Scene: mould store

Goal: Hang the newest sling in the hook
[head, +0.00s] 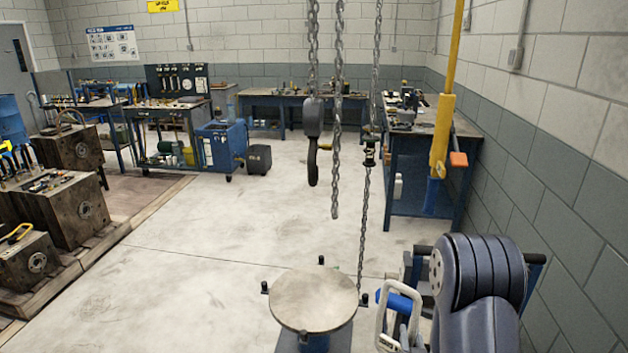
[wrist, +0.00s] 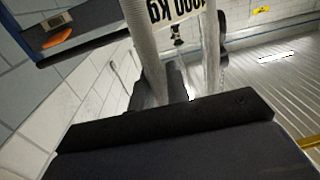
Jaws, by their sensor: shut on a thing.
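The hook (head: 313,162) hangs from a chain near the middle of the head view, dark and pointing down, with nothing seen on it. A pale, looped sling (head: 383,325) is at my gripper (head: 415,285), low and right of the hook and apart from it. In the wrist view, my gripper (wrist: 170,118) is shut on the sling, whose two light grey legs (wrist: 147,55) rise from behind the dark jaw. A white label on it reads "000 kg", partly cut off. The gripped part is hidden. I cannot tell from the pictures how new the sling is.
Two more chains (head: 337,120) hang beside the hook. A round-topped stand (head: 313,300) is on the floor below. Heavy mould blocks (head: 65,205) line the left; the middle floor is clear.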

